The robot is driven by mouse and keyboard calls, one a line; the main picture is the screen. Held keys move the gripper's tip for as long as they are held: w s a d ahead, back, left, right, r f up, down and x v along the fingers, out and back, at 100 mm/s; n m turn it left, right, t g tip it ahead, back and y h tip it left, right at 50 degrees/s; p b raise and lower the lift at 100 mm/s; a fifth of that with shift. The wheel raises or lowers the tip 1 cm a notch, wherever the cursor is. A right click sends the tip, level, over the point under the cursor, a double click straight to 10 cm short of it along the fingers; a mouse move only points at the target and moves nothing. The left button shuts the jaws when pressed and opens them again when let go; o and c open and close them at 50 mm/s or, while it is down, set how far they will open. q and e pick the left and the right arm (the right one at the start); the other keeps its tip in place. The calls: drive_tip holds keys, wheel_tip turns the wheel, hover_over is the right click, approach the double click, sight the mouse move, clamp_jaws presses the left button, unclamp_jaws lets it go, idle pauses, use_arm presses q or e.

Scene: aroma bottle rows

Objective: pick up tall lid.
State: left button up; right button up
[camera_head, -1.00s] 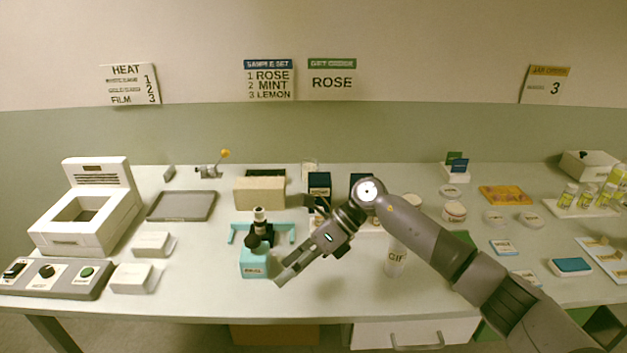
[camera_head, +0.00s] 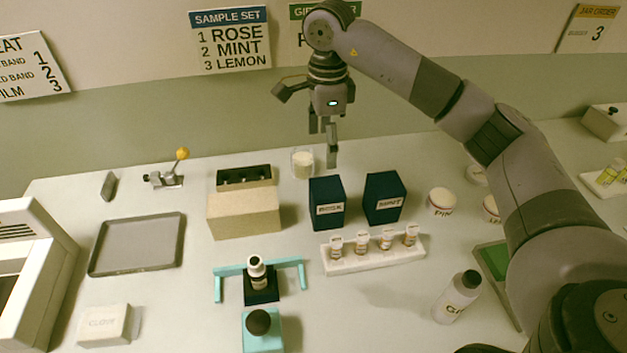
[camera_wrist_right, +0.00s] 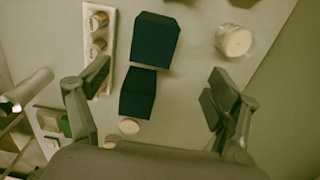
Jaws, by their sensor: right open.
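My right gripper (camera_head: 312,130) is open and empty in the head view, raised above the back of the table, over the area of the glass jar (camera_head: 303,163). In the right wrist view the open fingers (camera_wrist_right: 160,85) frame two dark blue boxes below. These are the ROSE box (camera_head: 328,203) and the MINT box (camera_head: 384,197), standing upright side by side. I cannot tell for sure which thing is the tall lid. A plain beige tall box-like piece (camera_head: 243,214) stands in front of a dark slotted case (camera_head: 245,178). My left gripper is not in view.
A white rack (camera_head: 375,258) with several vials stands before the blue boxes. A white bottle (camera_head: 457,297) stands at front right. A grey tray (camera_head: 137,246) lies on the left.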

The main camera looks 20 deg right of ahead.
sight(325, 185)
drive_tip(key=f, duration=0.1)
drive_tip(key=f+p, duration=0.1)
drive_tip(key=f, duration=0.3)
drive_tip(key=shift+s+d+f+p, duration=0.1)
drive_tip(key=shift+s+f+p, duration=0.05)
drive_tip(key=shift+s+p, duration=0.25)
drive_tip(key=f, duration=0.2)
drive_tip(key=f+p, duration=0.1)
drive_tip(key=f, duration=0.2)
drive_tip(key=shift+w+f, duration=0.25)
drive_tip(key=shift+f, duration=0.15)
drive_tip(key=shift+f+p, duration=0.3)
drive_tip(key=shift+s+f, duration=0.15)
drive_tip(key=shift+f, duration=0.05)
drive_tip(key=f+p, duration=0.1)
drive_tip(key=f, duration=0.1)
drive_tip(key=f+p, duration=0.1)
drive_tip(key=f, duration=0.1)
drive_tip(key=shift+s+f+p, duration=0.1)
drive_tip(key=shift+s+p, duration=0.2)
drive_tip(key=shift+s, duration=0.05)
drive_tip(key=shift+f, duration=0.35)
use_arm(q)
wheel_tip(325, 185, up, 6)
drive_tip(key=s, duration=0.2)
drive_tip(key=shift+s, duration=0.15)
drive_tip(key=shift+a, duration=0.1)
use_arm(e)
drive_tip(key=shift+c, duration=0.4)
